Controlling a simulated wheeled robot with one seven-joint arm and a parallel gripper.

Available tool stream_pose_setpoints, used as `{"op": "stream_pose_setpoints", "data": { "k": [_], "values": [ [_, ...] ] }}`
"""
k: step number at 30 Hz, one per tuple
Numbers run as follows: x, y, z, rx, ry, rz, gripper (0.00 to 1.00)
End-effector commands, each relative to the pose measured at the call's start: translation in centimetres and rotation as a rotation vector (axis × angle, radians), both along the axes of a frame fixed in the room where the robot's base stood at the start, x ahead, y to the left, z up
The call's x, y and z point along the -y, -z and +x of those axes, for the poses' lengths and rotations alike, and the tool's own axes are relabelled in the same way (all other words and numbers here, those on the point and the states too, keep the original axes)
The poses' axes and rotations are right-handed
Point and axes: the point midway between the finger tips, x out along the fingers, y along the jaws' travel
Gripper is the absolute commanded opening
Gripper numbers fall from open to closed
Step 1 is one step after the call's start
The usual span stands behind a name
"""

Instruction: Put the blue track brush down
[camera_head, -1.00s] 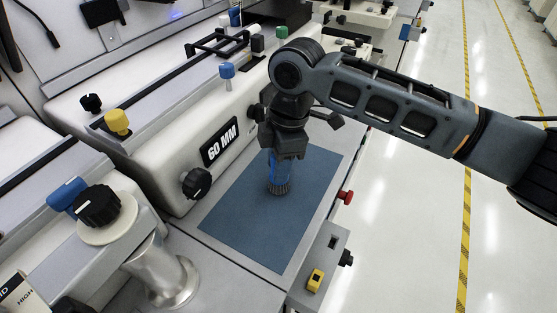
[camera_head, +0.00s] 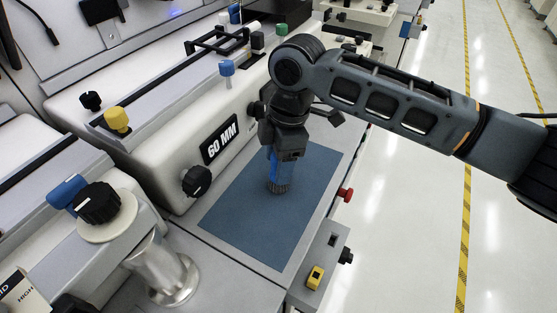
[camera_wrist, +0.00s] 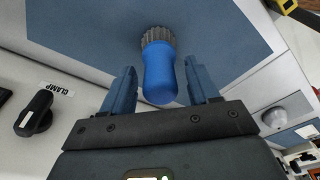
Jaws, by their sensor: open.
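The blue track brush (camera_head: 279,172) stands upright on the blue mat (camera_head: 240,217), its dark bristle end down on the mat. In the wrist view the brush (camera_wrist: 159,72) shows its blue handle toward me and its grey bristles beyond. My gripper (camera_head: 280,152) is directly above the brush, with its fingers on either side of the handle. In the wrist view my gripper (camera_wrist: 161,88) is open, and gaps show between the handle and both fingers. The upper part of the handle is hidden by my gripper in the head view.
The white machine body with the 60 MM label (camera_head: 220,142) and a black knob (camera_head: 197,181) borders the mat on the left. A red button (camera_head: 346,194) and a yellow switch (camera_head: 315,277) are to the right. Bare mat lies in front of the brush.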

Motion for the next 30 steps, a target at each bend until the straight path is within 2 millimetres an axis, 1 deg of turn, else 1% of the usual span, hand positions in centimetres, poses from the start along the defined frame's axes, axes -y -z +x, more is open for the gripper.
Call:
{"op": "stream_pose_setpoints", "data": {
  "k": [5, 12, 15, 18, 24, 30],
  "values": [
    [0.4, -2.5, 0.1, 0.003, -0.001, 0.003, 0.60],
    [1.0, -7.5, 0.3, 0.003, -0.001, 0.002, 0.60],
    [1.3, -9.2, 0.3, 0.002, -0.002, 0.001, 0.60],
    [1.5, -10.5, 0.3, 0.002, -0.001, 0.001, 0.60],
    [1.6, -11.6, 0.3, 0.001, 0.000, 0.001, 0.60],
    [1.7, -11.7, 0.3, 0.000, 0.000, 0.001, 0.60]
  ]
}}
